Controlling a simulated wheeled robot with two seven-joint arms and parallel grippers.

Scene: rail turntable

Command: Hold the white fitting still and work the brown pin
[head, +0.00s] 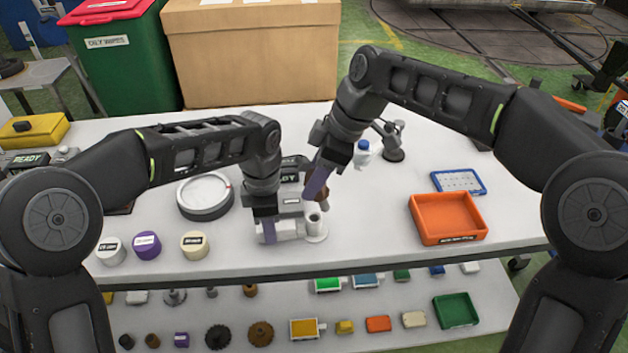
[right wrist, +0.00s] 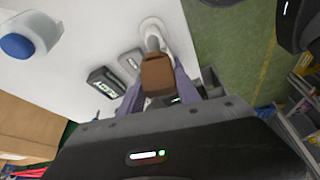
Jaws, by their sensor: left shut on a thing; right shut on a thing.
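The white fitting (head: 289,229) lies near the front edge of the white table, with an upright round socket (head: 314,218) at its right end. My left gripper (head: 266,222) comes down from above and is shut on the fitting's left part, hiding some of it. My right gripper (head: 317,188) is tilted and shut on the brown pin (head: 321,191), just above the socket. In the right wrist view the brown pin (right wrist: 157,74) sits between the two fingers, with the white fitting (right wrist: 152,35) beyond it. I cannot tell whether the pin's tip is inside the socket.
An orange tray (head: 447,218) and a blue-rimmed tray (head: 459,182) lie to the right. A round white dish (head: 205,197) and several lidded jars (head: 147,244) lie to the left. A blue-capped bottle (head: 362,153) and a dark READY box (head: 289,178) stand behind the fitting.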

